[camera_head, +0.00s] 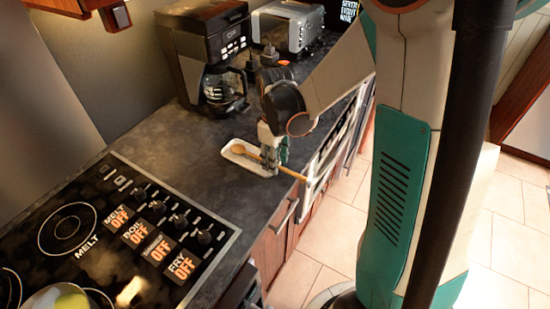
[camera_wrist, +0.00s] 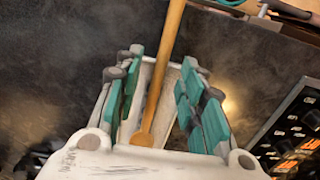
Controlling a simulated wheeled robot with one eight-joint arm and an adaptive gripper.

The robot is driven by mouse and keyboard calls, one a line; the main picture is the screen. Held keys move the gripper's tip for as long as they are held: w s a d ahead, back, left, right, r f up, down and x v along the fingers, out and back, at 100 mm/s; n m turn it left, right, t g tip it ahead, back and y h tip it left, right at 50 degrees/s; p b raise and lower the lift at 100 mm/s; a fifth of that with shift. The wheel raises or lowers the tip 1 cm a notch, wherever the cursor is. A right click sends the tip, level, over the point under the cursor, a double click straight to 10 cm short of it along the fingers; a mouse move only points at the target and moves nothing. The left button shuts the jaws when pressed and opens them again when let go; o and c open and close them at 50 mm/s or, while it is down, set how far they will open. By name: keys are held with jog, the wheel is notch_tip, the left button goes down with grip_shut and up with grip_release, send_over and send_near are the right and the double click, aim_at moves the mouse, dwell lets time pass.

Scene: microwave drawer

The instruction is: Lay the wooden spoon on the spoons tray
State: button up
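The wooden spoon (camera_head: 238,149) lies with its bowl over the white spoons tray (camera_head: 230,158) on the dark counter. Its handle runs past the tray towards the counter's front edge. My gripper (camera_head: 272,160) is low at the tray's front end, around the handle. In the wrist view, the spoon (camera_wrist: 165,70) runs between my two teal fingers (camera_wrist: 160,75), which stand apart with visible gaps on both sides. The tray (camera_wrist: 138,100) shows beneath the spoon. My palm hides the near end of the tray and possibly part of the spoon's bowl.
A black coffee maker (camera_head: 205,55) and a silver toaster (camera_head: 288,27) stand behind the tray. A cooktop (camera_head: 110,235) with knobs and OFF labels lies to the left, with a pan (camera_head: 55,298) at the bottom. Counter around the tray's left side is clear.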

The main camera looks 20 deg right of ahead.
jog(key=o, duration=0.6)
notch_tip(320, 180, up, 12)
jog(key=shift+s+a+r+m+t, duration=0.75)
jog(key=shift+s+m+t, duration=0.4)
jog(key=shift+s, duration=1.15)
jog(key=shift+s+a+r+m+t, duration=0.65)
jog(key=shift+s+a+m+t, duration=0.4)
jog(key=shift+s, duration=1.3)
jog(key=shift+s+a+r+m+t, duration=0.7)
jog(key=shift+s+m+t, duration=0.5)
jog(key=shift+s, duration=1.1)
